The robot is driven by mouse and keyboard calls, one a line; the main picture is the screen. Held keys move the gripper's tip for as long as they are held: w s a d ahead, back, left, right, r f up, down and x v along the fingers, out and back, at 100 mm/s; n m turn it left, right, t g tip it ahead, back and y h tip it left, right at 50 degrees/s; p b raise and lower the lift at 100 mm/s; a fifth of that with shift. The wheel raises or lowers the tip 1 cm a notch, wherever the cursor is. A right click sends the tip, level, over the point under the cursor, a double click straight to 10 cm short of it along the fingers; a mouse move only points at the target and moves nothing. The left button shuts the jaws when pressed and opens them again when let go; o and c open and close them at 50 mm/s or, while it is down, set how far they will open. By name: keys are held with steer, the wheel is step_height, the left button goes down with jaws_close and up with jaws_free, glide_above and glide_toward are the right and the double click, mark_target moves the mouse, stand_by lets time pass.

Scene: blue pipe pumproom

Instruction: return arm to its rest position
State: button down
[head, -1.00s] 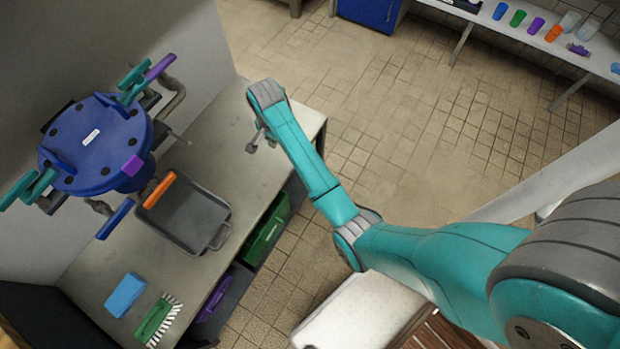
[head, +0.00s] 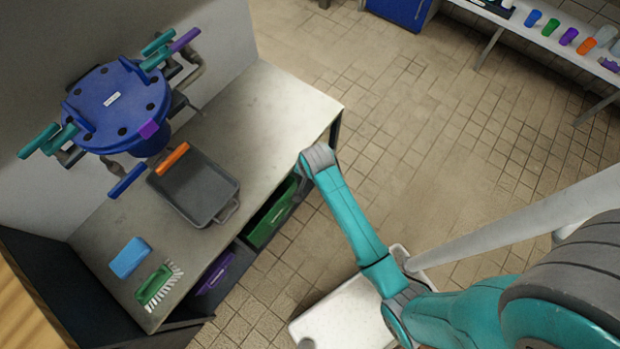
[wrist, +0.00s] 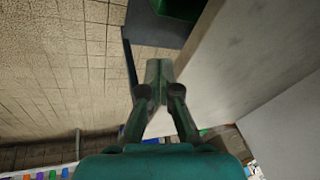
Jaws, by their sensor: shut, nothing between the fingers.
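My teal arm (head: 350,215) reaches from the lower right toward the bench's front edge, with its grey joint (head: 318,158) beside the bench corner. In the wrist view my gripper (wrist: 159,72) is shut, with its fingertips together and nothing between them. It points past the bench edge, with floor to its left and the pale bench (wrist: 240,60) to its right. In the head view the gripper is hidden behind the arm.
The bench (head: 265,110) holds a grey tray (head: 195,190), a blue block (head: 128,258) and a green brush (head: 153,286). A blue flanged valve (head: 115,110) stands at its back. A green bin (head: 270,215) sits below. Open tiled floor (head: 430,110) lies right.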

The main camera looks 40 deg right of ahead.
steer(key=shift+n+t, duration=0.7)
steer(key=shift+t, duration=0.1)
steer(key=shift+s+a+f, duration=0.15)
steer(key=shift+s+a, duration=0.05)
steer(key=shift+s, duration=0.65)
steer(key=shift+s+a+f, duration=0.15)
steer(key=shift+s+a, duration=0.05)
steer(key=shift+s, duration=0.65)
steer(key=shift+s+a+f, duration=0.15)
steer(key=shift+s+a, duration=0.05)
steer(key=shift+s, duration=0.65)
steer(key=s+a+r+n+t, duration=0.15)
steer(key=s+r, duration=0.25)
steer(key=s, duration=0.4)
steer(key=s+a+r+n+t, duration=0.1)
steer(key=s+r+n+t, duration=0.2)
steer(key=s, duration=0.5)
steer(key=s+r+n+t, duration=0.2)
steer(key=s+r, duration=0.4)
steer(key=r, duration=0.4)
steer(key=s+a+r+n+t, duration=0.1)
steer(key=s+r+n+t, duration=0.1)
steer(key=s+r, duration=0.4)
step_height(320, 180, up, 5)
steer(key=shift+s+r+t, duration=0.1)
steer(key=shift+s+t, duration=0.2)
steer(key=shift+t, duration=0.15)
